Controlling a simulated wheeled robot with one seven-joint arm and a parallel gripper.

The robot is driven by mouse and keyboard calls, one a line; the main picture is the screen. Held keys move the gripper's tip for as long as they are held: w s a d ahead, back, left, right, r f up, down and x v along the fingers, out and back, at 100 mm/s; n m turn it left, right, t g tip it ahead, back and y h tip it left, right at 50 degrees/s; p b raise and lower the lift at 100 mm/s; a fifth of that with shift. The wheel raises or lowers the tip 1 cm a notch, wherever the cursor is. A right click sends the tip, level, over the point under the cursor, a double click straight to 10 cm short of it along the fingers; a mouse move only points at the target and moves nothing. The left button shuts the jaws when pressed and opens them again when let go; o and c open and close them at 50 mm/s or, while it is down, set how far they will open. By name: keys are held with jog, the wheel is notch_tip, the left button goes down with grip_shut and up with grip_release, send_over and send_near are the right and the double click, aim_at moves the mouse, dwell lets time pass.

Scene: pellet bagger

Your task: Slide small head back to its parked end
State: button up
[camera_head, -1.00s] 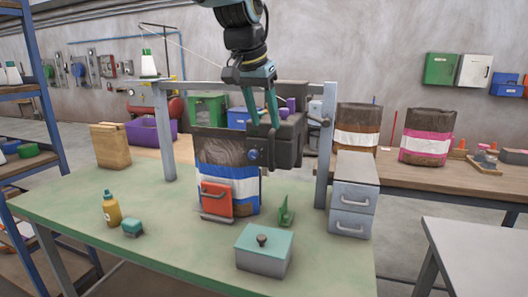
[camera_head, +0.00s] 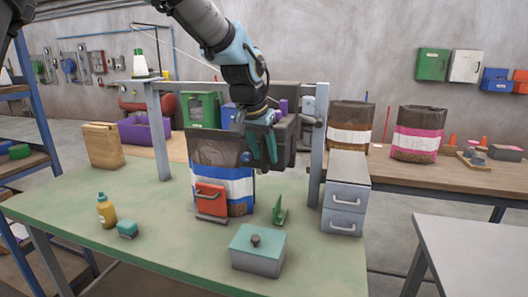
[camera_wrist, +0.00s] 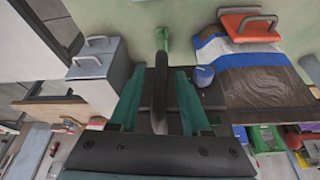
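The small head is a dark block (camera_head: 287,148) hung on the grey frame's crossbar near the right post, partly hidden behind my gripper. A blue knob (camera_head: 246,157) shows at its left side, and also in the wrist view (camera_wrist: 203,76). My gripper (camera_head: 264,160) points down in front of the head. In the wrist view its two teal fingers (camera_wrist: 158,100) are apart, with a dark upright bar (camera_wrist: 160,75) between them. Gaps show on both sides of the bar; I cannot tell whether either finger touches it.
A pellet bag (camera_head: 232,185) with a red handled box (camera_head: 211,200) stands below left of my gripper. A green part (camera_head: 280,211), a teal-lidded box (camera_head: 257,250) and grey drawers (camera_head: 346,195) stand nearby.

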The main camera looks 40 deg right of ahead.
grip_shut()
dwell(1.2)
